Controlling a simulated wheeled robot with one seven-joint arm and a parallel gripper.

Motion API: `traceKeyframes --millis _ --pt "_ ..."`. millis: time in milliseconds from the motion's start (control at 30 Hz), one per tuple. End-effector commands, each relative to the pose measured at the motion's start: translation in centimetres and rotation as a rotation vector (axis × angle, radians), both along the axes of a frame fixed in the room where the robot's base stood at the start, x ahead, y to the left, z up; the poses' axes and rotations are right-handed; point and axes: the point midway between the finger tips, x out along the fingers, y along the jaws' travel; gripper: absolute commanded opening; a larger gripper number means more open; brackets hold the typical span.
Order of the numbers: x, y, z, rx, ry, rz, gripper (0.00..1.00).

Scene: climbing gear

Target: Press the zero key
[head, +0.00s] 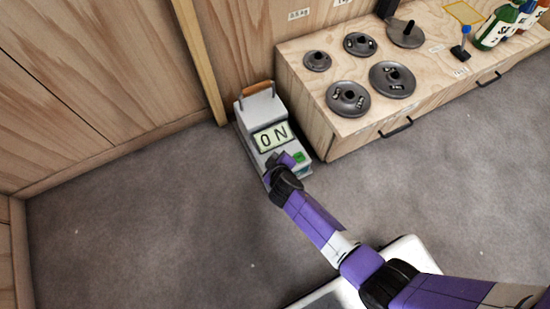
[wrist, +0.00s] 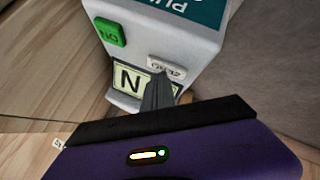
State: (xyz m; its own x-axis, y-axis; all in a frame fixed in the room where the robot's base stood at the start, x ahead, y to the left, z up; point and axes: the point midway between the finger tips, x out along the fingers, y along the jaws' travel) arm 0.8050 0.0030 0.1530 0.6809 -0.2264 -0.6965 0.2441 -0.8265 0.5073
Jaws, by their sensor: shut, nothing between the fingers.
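The grey device (head: 248,107) stands on the floor against the wooden wall. Its display (head: 270,137) reads "0 N". The green ON key (head: 299,158) shows on its front part, and also in the wrist view (wrist: 110,32). The white zero key (wrist: 167,66) shows in the wrist view, beside the display (wrist: 130,79); in the head view my arm hides it. My gripper (wrist: 160,77) is shut and empty, with its fingertips at the lower edge of the zero key. I cannot tell whether they touch it. In the head view my gripper (head: 275,160) is over the device's front.
A wooden bench (head: 350,135) with drawers stands just right of the device. The carpet (head: 130,220) to the left and front is clear.

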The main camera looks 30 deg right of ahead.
Motion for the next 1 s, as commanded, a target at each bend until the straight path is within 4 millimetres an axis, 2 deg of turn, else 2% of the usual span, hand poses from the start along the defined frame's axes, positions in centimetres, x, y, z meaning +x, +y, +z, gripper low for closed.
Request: traceKeyframes --millis 333,700,1000 --pt "0.0 0.0 -0.1 0.0 0.001 -0.001 0.0" --pt "0.0 0.0 1.5 0.0 0.001 -0.001 0.0" --pt "0.0 0.0 1.5 0.0 0.001 -0.001 0.0"
